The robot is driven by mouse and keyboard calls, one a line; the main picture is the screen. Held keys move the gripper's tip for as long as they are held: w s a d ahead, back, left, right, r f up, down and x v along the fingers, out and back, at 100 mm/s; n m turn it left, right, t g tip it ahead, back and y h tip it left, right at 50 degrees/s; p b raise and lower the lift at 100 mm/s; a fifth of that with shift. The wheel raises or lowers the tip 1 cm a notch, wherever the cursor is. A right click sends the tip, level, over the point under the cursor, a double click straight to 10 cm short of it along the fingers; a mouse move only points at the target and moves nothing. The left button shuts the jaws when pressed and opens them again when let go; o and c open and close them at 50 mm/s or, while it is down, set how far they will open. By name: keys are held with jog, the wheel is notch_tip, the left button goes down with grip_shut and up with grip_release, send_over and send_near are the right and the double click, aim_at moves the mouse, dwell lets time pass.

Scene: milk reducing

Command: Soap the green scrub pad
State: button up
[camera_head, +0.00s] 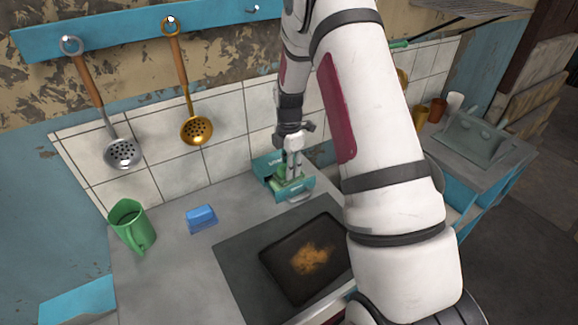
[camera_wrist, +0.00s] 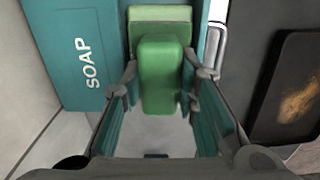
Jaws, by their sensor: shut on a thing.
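A teal soap dispenser marked SOAP (camera_wrist: 85,50) stands against the tiled wall; it also shows in the head view (camera_head: 266,163). Its open tray holds a paler green block (camera_wrist: 160,13), seen behind the pad in the wrist view. My gripper (camera_wrist: 164,85) is shut on the darker green scrub pad (camera_wrist: 160,70), one finger on each side. The pad overlaps the paler block; I cannot tell whether they touch. In the head view my gripper (camera_head: 293,166) points down into the tray, over green (camera_head: 287,184); the fingers hide part of it.
A blue sponge (camera_head: 201,218) and a green mug (camera_head: 131,226) stand on the counter to the left. A black tray with a brown stain (camera_head: 311,259) lies in front of the dispenser. Two skimmers (camera_head: 123,154) hang on the wall. My arm hides the counter's right part.

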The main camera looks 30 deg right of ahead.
jog(key=shift+f, duration=0.6)
dwell(1.6)
jog(key=shift+r+p, duration=0.95)
jog(key=shift+r, duration=2.65)
jog(key=shift+a, duration=0.1)
